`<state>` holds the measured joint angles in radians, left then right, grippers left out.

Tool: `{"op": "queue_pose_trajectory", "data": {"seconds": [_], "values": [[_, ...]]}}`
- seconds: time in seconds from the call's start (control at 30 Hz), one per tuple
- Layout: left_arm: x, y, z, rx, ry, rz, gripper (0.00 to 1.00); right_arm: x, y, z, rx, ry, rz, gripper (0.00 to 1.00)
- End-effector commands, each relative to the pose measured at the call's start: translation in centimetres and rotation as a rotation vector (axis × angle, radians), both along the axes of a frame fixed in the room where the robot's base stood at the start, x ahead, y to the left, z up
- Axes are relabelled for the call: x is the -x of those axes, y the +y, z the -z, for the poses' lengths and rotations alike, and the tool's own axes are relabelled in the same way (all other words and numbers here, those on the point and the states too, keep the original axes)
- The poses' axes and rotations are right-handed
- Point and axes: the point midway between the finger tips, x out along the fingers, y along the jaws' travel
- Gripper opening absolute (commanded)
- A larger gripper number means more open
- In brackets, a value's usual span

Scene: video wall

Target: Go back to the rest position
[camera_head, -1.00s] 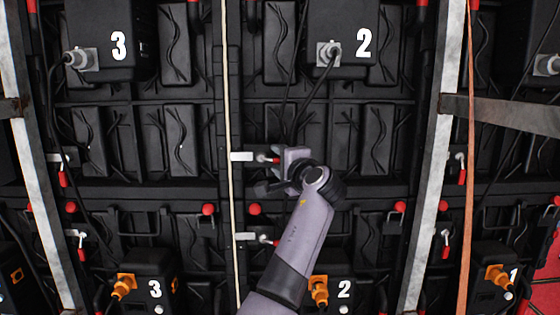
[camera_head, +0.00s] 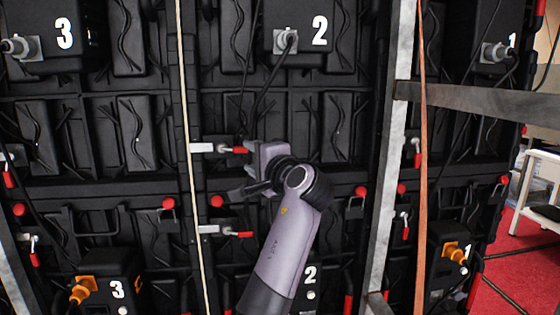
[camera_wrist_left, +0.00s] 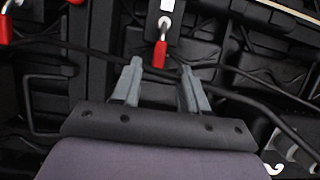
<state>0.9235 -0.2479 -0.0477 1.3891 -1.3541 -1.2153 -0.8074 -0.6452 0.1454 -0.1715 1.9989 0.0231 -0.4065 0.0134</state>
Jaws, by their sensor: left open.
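My left gripper (camera_head: 252,180) is in front of the back of the video wall (camera_head: 340,150), near the middle of the head view. Its arm comes up from the bottom. In the left wrist view the two grey fingers (camera_wrist_left: 160,85) are apart with nothing held between them. A red-handled latch (camera_wrist_left: 160,50) shows just beyond the fingertips, and a black cable crosses there; I cannot tell whether either touches the gripper. In the head view, red-tipped latches (camera_head: 235,150) sit just above and below the gripper. My right gripper is not in view.
Numbered black boxes with grey plugs (camera_head: 286,41) are above, and others with orange plugs (camera_head: 85,290) are below. A metal upright (camera_head: 390,160) and an orange strap (camera_head: 421,150) stand right of my arm. A white table (camera_head: 540,185) and red floor (camera_head: 515,255) are at far right.

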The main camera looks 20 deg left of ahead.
Motion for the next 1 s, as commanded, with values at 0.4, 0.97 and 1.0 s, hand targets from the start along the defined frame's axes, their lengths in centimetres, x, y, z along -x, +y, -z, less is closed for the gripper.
{"op": "queue_pose_trajectory", "data": {"seconds": [0.4, 0.97, 1.0], "values": [[-0.8, 0.1, 7.7, 0.092, 0.021, 0.122, 0.44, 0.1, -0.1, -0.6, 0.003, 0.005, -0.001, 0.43], [9.5, -3.9, 32.5, 0.706, 0.019, 0.481, 0.44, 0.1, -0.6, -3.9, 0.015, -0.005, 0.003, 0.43], [10.9, -4.3, 33.8, 0.761, 0.017, 0.493, 0.44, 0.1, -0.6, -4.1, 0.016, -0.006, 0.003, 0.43]]}}
